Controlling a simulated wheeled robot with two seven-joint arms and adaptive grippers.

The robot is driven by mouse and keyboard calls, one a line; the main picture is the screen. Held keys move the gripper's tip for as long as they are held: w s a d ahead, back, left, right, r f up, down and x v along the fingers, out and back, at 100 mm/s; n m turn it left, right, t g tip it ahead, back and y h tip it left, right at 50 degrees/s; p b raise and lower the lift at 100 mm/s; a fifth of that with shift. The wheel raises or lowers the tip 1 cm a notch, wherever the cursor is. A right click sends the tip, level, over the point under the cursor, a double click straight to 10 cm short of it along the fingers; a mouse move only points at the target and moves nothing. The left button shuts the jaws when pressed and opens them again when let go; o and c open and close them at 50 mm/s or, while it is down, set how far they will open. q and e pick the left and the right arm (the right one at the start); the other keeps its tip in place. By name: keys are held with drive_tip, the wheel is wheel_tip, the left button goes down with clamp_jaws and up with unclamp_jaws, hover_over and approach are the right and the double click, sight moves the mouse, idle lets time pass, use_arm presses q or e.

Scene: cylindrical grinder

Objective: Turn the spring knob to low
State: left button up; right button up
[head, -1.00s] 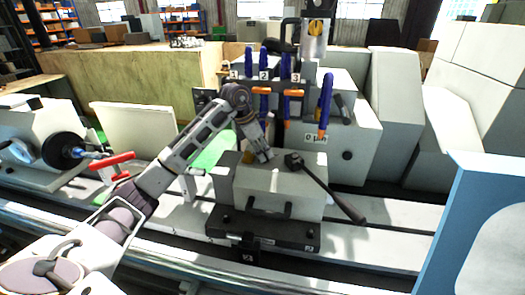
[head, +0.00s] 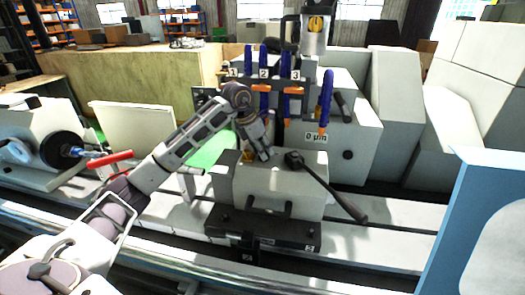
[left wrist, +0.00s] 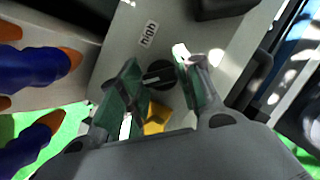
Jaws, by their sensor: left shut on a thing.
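The spring knob (left wrist: 158,75) is a small round black knob with a white mark, on the grey housing of the tailstock (head: 280,183). In the left wrist view it sits between the two fingertips of my left gripper (left wrist: 160,72), which is shut on it. A "high" label (left wrist: 148,34) is on the housing above the knob; I see no "low" label. In the head view my left gripper (head: 261,152) reaches down to the top of the housing, and the knob is hidden there. My right gripper is not in view.
A black lever (head: 330,189) slopes down to the right from the housing top, close to my gripper. Blue-and-orange hoses (head: 325,103) hang behind it. A yellow part (left wrist: 157,118) is just below the knob in the wrist view. A blue panel (head: 480,230) stands at the right.

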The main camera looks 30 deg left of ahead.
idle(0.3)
use_arm(q)
drive_tip(key=o, duration=1)
drive_tip(key=shift+o, duration=0.2)
drive_tip(key=shift+r, duration=0.15)
drive_tip(key=v, duration=1.1)
drive_tip(key=shift+s+r, duration=0.25)
drive_tip(key=shift+r, duration=0.1)
drive_tip(key=shift+a+f, duration=0.1)
drive_tip(key=shift+a, duration=0.05)
